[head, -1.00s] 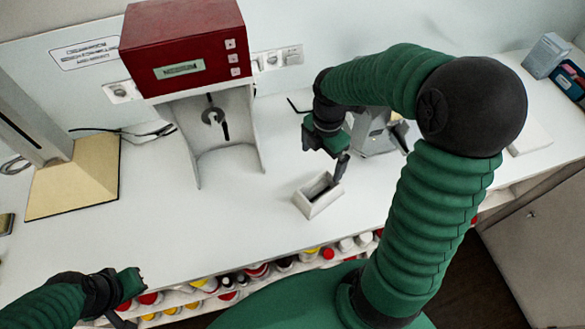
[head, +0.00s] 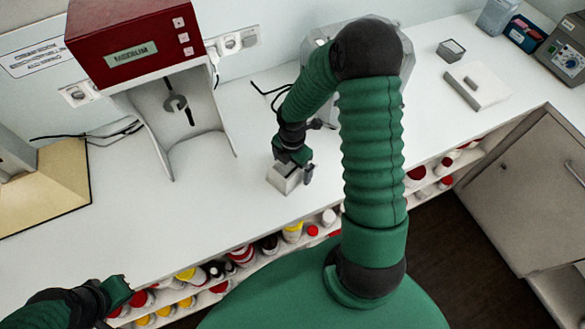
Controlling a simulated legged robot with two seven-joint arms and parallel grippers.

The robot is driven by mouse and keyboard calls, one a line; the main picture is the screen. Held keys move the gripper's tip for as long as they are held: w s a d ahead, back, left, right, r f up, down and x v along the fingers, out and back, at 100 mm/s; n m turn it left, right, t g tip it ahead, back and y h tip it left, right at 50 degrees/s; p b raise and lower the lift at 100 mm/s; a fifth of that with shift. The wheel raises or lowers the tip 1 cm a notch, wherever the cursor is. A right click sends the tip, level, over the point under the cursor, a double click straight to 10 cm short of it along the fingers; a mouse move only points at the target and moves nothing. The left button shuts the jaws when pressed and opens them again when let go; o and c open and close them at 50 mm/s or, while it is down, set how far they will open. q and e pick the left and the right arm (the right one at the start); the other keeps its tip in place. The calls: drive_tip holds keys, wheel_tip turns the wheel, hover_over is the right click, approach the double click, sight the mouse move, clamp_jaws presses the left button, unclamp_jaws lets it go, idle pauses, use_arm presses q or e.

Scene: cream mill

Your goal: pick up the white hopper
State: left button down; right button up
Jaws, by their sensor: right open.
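The white hopper (head: 282,184) is a small open-topped box on the white counter, near its front edge. My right gripper (head: 296,172) is open and low over the hopper, with a finger on its right side. The gripper covers much of the hopper's top, and I cannot tell whether the fingers touch it. My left gripper (head: 118,294) is at the lower left, in front of the counter and far from the hopper. Its fingers are too unclear to show whether it is open.
A red-topped machine (head: 130,35) stands at the back left. A grey machine is partly hidden behind my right arm. A white slab (head: 478,88) and a small grey box (head: 451,50) lie to the right. A shelf of bottles runs below the counter. Counter left of the hopper is clear.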

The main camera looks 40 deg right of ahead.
drive_tip(key=shift+w, duration=0.2)
drive_tip(key=shift+c, duration=0.6)
drive_tip(key=shift+s+d, duration=0.1)
drive_tip(key=shift+d, duration=0.05)
drive_tip(key=c, duration=1.2)
drive_tip(key=shift+c, duration=0.7)
drive_tip(key=shift+r, duration=0.1)
